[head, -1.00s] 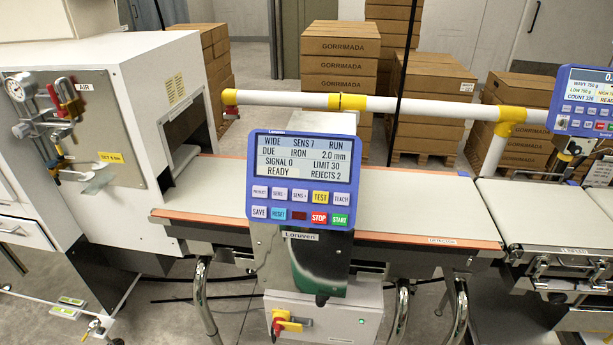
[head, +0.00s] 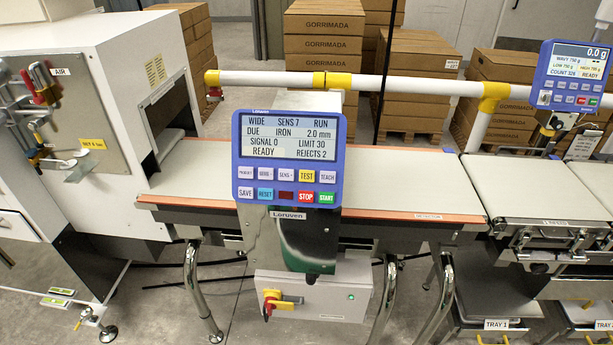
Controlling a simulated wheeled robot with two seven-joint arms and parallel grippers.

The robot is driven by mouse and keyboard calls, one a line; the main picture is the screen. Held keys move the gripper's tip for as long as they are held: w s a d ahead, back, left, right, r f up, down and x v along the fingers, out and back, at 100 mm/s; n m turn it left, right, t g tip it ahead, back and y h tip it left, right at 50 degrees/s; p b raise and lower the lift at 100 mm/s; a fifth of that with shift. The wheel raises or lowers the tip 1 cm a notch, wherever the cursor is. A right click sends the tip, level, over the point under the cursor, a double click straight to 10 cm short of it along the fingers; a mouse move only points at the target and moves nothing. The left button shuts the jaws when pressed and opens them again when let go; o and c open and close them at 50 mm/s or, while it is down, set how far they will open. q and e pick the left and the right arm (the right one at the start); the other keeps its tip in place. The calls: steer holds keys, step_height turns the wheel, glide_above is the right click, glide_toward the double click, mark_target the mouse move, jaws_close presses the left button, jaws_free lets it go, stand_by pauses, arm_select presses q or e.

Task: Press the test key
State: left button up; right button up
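The yellow TEST key (head: 306,176) is in the upper key row of the blue control panel (head: 237,150), near the middle of the head view. The panel's screen (head: 290,138) reads WIDE, SENS 7, RUN, DUE IRON 2.0 mm, SIGNAL 0, LIMIT 30, READY, REJECTS 2. A red STOP key (head: 306,197) is just below TEST, with a green START key (head: 327,198) to its right. A white TEACH key (head: 328,176) is right of TEST. Neither of my grippers shows in the view.
A conveyor belt (head: 400,182) runs behind the panel. A white-and-yellow rail (head: 400,85) crosses behind it. A white machine housing (head: 110,60) stands left, a second blue panel (head: 545,75) right. A grey box with a red-yellow switch (head: 272,302) hangs below. Space before the panel looks clear.

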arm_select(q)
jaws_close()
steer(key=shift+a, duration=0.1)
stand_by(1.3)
